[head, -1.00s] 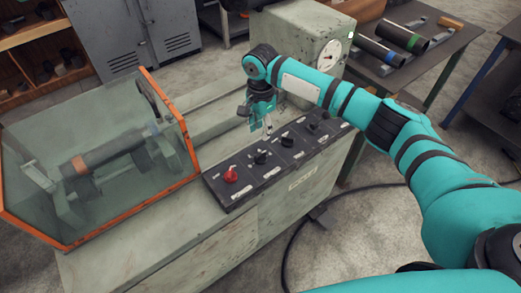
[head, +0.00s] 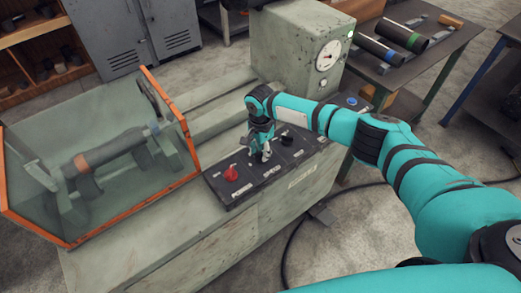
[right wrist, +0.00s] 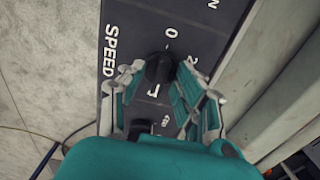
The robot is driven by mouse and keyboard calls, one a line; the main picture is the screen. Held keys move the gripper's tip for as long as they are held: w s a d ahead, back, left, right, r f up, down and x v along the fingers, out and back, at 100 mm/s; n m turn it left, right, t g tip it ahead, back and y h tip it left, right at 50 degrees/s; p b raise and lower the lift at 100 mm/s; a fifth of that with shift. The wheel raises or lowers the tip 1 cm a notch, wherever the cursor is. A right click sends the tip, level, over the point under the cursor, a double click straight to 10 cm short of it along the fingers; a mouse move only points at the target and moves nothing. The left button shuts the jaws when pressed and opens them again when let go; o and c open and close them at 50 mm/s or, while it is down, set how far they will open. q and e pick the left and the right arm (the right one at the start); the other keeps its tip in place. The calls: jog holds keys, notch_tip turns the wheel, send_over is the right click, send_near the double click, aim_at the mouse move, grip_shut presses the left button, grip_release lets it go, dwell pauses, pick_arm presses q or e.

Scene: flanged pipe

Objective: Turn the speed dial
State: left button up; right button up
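The speed dial is a black knob on the dark control panel (head: 228,195), under the white word SPEED. The right wrist view shows the dial (right wrist: 158,68) between the fingers of my right gripper (right wrist: 160,85). The fingers are apart, one on each side of the dial, with a gap on the left side; I cannot tell whether the right finger touches it. In the head view my right gripper (head: 262,154) is low over the panel and mostly hides the dial. My left gripper is not in view.
A red knob (head: 231,173) sits left of the gripper, with another black knob (head: 287,141) to the right. A glass guard with an orange frame (head: 172,105) stands at left. A gauge housing (head: 285,45) stands behind. Pipes (head: 378,51) lie on a back table.

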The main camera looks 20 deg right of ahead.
grip_shut()
